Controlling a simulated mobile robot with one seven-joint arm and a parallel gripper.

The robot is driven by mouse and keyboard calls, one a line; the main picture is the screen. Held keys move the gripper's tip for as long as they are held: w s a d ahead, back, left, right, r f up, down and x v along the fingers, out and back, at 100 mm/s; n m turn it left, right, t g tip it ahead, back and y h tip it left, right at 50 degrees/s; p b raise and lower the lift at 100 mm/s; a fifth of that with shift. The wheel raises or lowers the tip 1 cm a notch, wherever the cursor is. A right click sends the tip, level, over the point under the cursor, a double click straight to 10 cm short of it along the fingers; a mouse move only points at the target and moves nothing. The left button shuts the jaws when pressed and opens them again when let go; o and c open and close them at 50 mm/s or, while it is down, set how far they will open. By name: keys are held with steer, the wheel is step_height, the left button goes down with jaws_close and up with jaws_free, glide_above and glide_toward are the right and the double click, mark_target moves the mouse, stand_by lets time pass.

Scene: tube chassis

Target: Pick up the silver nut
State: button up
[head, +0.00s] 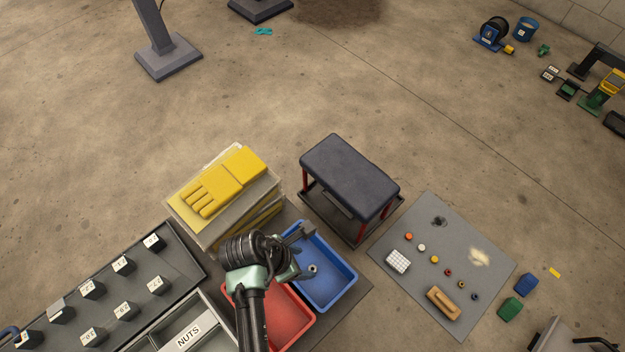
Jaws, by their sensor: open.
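A small silver nut (312,268) shows at the blue bin (345,300), against its blue inside and just beside the lower finger of my gripper. A dark hole shows in its middle. My gripper (304,252) is open over the upper left part of the blue bin, with one finger toward the bin's top corner and the other close to the nut. The frame does not show whether that finger touches the nut. My arm hides part of the bins' left side.
A red bin (285,318) adjoins the blue bin. A drawer labelled NUTS (188,338) and a rack of black sockets (93,288) stand left. Yellow gloves (225,182) lie on a box behind. A padded stool (350,175) stands close behind the blue bin. A grey mat (400,292) holds small parts.

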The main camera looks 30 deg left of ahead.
mark_target(316, 268)
steer(key=shift+x, duration=0.9)
steer(key=x, duration=0.2)
steer(key=s+b+x, duration=0.1)
steer(key=x, duration=0.1)
steer(key=shift+f, duration=0.2)
steer(key=shift+w+d+f+b, duration=0.2)
steer(key=shift+w+f+b, duration=0.1)
steer(key=shift+f, duration=0.15)
jaws_close()
